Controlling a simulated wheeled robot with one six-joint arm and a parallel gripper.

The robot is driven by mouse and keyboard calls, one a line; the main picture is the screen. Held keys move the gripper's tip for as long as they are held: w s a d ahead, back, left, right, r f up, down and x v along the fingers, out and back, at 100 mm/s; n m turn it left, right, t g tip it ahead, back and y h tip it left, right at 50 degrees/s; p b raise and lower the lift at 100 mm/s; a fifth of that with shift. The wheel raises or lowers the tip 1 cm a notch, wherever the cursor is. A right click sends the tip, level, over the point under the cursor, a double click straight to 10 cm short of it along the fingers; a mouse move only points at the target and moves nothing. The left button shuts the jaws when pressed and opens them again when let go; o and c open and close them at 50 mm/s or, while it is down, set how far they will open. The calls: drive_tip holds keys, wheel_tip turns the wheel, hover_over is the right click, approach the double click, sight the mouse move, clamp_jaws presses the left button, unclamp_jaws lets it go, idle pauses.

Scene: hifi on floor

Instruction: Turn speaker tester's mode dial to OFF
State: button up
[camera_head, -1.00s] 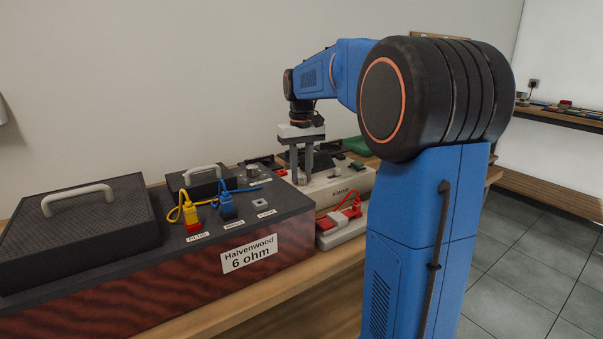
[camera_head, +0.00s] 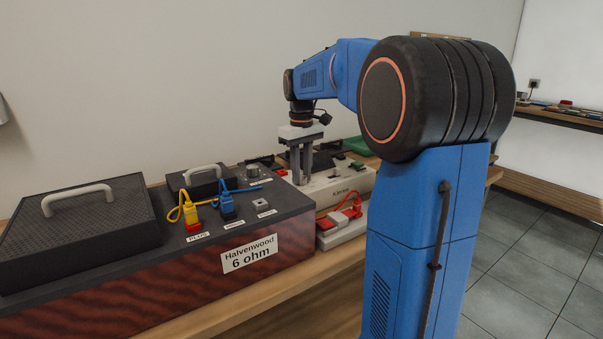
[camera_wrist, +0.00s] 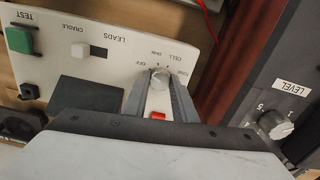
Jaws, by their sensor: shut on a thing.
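The speaker tester (camera_head: 345,186) is a cream box behind the right end of the dark speaker. In the wrist view, the tester's panel (camera_wrist: 85,22) carries the small grey mode dial (camera_wrist: 160,78), with OFF and other position marks printed around it. My gripper (camera_wrist: 161,84) points down and is shut on the dial, one finger on each side. In the head view, my gripper (camera_head: 301,182) reaches down onto the tester, and its fingers hide the dial. I cannot tell for sure which mark the dial points to. A red part (camera_wrist: 158,116) shows between the fingers.
The 6 ohm speaker (camera_head: 250,253) stands close by, with yellow (camera_head: 191,214) and blue (camera_head: 226,205) plugs and a LEVEL knob (camera_wrist: 275,124). A red lead (camera_head: 350,208) lies in front of the tester.

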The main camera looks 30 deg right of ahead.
sight(302, 176)
drive_tip(key=o, duration=1)
drive_tip(key=shift+o, duration=0.2)
wheel_tip(302, 176, up, 17)
drive_tip(key=shift+r, duration=0.2)
